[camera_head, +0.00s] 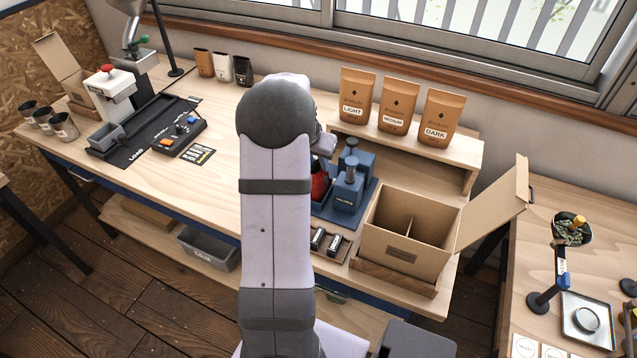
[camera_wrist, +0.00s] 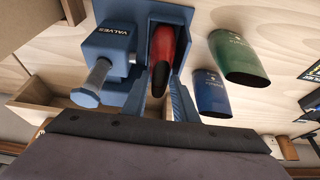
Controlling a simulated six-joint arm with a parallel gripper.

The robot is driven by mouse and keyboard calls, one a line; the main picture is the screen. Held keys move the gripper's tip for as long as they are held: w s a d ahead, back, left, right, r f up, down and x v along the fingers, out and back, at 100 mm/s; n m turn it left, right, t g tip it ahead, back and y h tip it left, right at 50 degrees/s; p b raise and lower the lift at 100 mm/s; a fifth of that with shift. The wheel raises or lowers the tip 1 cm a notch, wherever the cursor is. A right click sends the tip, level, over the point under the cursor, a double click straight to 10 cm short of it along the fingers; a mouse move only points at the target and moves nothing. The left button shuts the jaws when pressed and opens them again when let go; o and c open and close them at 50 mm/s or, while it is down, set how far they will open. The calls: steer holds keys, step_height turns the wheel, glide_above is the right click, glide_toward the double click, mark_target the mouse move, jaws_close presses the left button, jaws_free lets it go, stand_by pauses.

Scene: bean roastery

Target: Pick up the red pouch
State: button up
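The red pouch (camera_wrist: 163,45) stands in a slot of a blue fixture (camera_wrist: 173,14) in the wrist view, its dark end toward me. In the head view a bit of the red pouch (camera_head: 319,185) shows beside my arm, which hides the rest. My gripper (camera_wrist: 159,76) is open in the wrist view, with one blue finger on each side of the pouch's dark end. I cannot tell whether either finger touches it. In the head view my arm hides the gripper.
A blue block marked VALVES (camera_wrist: 108,42) with a grey plunger is close left of the pouch. A green pouch (camera_wrist: 238,60) and a blue pouch (camera_wrist: 210,90) are at its right. An open carton (camera_head: 403,245) and a wooden shelf (camera_head: 455,150) with labelled bags stand nearby.

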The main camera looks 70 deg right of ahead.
steer(key=shift+d+f, duration=0.1)
jaws_close()
stand_by(0.4)
